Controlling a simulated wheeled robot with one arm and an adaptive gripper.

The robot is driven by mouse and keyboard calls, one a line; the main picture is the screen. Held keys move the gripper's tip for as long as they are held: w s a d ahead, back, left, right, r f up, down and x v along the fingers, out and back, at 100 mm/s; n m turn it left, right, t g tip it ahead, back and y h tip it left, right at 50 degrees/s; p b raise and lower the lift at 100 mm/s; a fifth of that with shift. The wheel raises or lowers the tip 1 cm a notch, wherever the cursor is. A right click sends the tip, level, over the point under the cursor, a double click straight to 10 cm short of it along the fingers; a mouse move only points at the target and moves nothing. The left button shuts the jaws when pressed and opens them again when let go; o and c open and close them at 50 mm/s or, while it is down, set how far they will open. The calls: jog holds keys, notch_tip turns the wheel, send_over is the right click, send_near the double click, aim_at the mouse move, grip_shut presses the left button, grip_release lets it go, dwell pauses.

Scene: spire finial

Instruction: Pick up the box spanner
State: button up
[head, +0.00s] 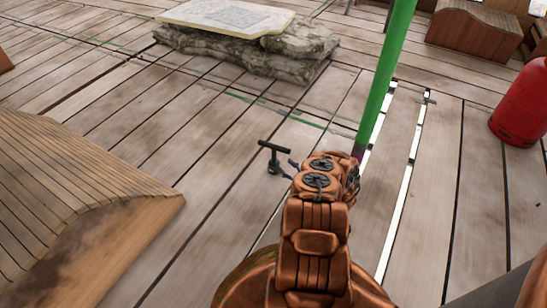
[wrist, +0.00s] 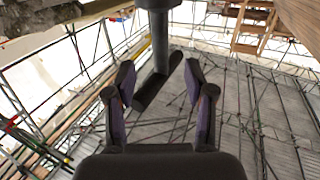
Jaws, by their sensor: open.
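The box spanner (head: 274,158) is a dark T-shaped tool in the head view. It stands upright on the plank deck with its crossbar on top. In the wrist view my gripper's two fingers (wrist: 160,82) are apart and empty. The dark spanner (wrist: 159,42) shows there beyond the fingertips, its shaft running to the top edge and its crossbar slanting across the gap. I see no contact between fingers and spanner.
A green pole (head: 385,75) rises right of my arm, beside bright gaps in the deck (head: 230,185). A slatted wooden block (head: 75,190) is at left, a stone stack with a pale slab (head: 240,60) behind. A red cylinder (head: 522,105) stands at right. Scaffolding (wrist: 265,100) shows in the wrist view.

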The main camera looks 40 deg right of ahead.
aim_at(276, 163)
jog(key=w+b, duration=0.1)
jog(key=w, duration=0.1)
jog(key=w+b, duration=0.1)
jog(key=w, duration=0.1)
jog(key=w+b, duration=0.1)
jog(key=w, duration=0.2)
jog(key=shift+d+f, duration=0.15)
jog(key=shift+d, duration=0.1)
jog(key=shift+w, duration=0.25)
grip_shut()
jog(key=shift+r, duration=0.2)
